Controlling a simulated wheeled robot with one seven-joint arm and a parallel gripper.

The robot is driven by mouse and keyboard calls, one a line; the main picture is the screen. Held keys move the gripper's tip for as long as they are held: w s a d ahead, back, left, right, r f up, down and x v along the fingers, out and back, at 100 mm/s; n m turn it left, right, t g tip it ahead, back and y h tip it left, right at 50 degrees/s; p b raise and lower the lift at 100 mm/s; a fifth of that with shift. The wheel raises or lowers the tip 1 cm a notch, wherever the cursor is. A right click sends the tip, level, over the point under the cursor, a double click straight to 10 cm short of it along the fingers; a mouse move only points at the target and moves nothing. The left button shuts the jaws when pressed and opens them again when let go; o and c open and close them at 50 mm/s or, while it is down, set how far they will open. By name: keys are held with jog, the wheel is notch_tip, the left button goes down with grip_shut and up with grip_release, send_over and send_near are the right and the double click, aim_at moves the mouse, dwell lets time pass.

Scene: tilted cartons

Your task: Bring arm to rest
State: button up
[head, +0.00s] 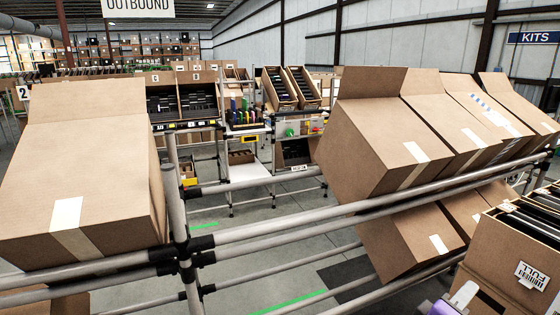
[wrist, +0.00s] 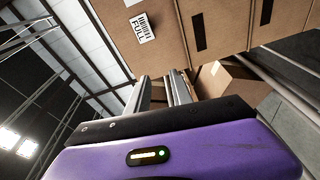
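My gripper (wrist: 160,82) shows in the wrist view as a purple body with a black bar and two grey fingers. The fingers stand apart with a gap between them, and I see nothing held. In the head view only a bit of my gripper (head: 460,296) shows at the bottom right edge, purple with a grey finger. It is beside an open carton with a FULL label (head: 490,258).
Tilted cartons (head: 385,145) stand on a pipe rack (head: 275,232) at right, with more cartons below. A large carton (head: 95,200) sits at left. Shelves with bins (head: 185,100) are behind. Grey floor (head: 270,265) shows between the rails.

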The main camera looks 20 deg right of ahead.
jog(key=w+a+f+n+t+y, duration=0.1)
jog(key=w+a+f+t+y, duration=0.15)
jog(key=a+t, duration=0.2)
jog(key=w+a+f+n+t+y, duration=0.1)
jog(key=a+f+t+y, duration=0.2)
jog(key=a+y, duration=0.15)
jog(key=s+a+f+t+y, duration=0.25)
jog(key=s+a+y, duration=0.25)
jog(key=a, duration=0.6)
jog(key=s+a+m+y, duration=0.2)
jog(key=s+a, duration=0.2)
jog(key=s, duration=0.8)
jog(key=s+a+r+m+y, duration=0.1)
jog(key=s+a+y, duration=0.2)
jog(key=s, duration=0.9)
jog(key=shift+s+a+r+m, duration=0.25)
jog(key=shift+s+a+m, duration=0.15)
jog(key=shift+a, duration=0.25)
